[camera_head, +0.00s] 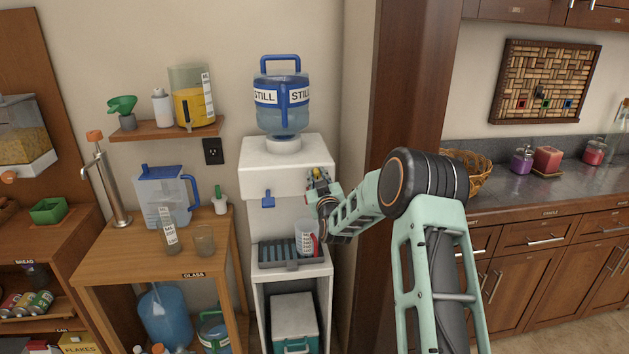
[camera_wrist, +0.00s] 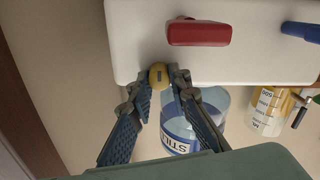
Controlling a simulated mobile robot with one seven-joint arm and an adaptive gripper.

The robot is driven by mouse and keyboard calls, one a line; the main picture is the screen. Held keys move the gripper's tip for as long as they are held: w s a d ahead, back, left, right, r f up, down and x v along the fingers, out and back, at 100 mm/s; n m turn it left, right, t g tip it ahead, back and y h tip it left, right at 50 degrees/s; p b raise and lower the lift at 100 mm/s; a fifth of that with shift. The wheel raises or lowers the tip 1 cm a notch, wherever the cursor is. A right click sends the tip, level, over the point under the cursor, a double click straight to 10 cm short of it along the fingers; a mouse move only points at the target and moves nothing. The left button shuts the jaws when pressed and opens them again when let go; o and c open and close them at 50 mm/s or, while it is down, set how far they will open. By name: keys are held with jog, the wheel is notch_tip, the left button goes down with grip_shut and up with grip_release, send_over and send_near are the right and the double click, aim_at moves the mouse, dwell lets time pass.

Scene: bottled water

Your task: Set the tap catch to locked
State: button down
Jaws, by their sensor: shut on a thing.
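The white water dispenser (camera_head: 287,165) stands against the wall with a STILL bottle (camera_head: 283,100) upside down on top. A small yellow knob (camera_wrist: 158,76), which looks like the tap catch, sits at the dispenser's edge beside the red tap lever (camera_wrist: 198,32). My gripper (camera_wrist: 161,83) has its fingertips closed on either side of this knob. In the head view my gripper (camera_head: 318,180) is at the upper right of the dispenser front and largely covers the red tap. The blue tap (camera_head: 268,199) is to the left. I cannot read the catch's setting.
A wooden table (camera_head: 165,262) with a pitcher (camera_head: 165,195) is on the left. A dark wooden post (camera_head: 392,90) rises close on the right, behind my arm.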

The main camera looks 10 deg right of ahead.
jog(key=shift+d+b, duration=0.45)
jog(key=shift+d, duration=0.3)
jog(key=c, duration=1.8)
grip_release()
jog(key=shift+d, duration=0.15)
jog(key=shift+o, duration=0.2)
jog(key=shift+s, duration=0.1)
jog(key=s, duration=1.1)
jog(key=shift+s, duration=0.4)
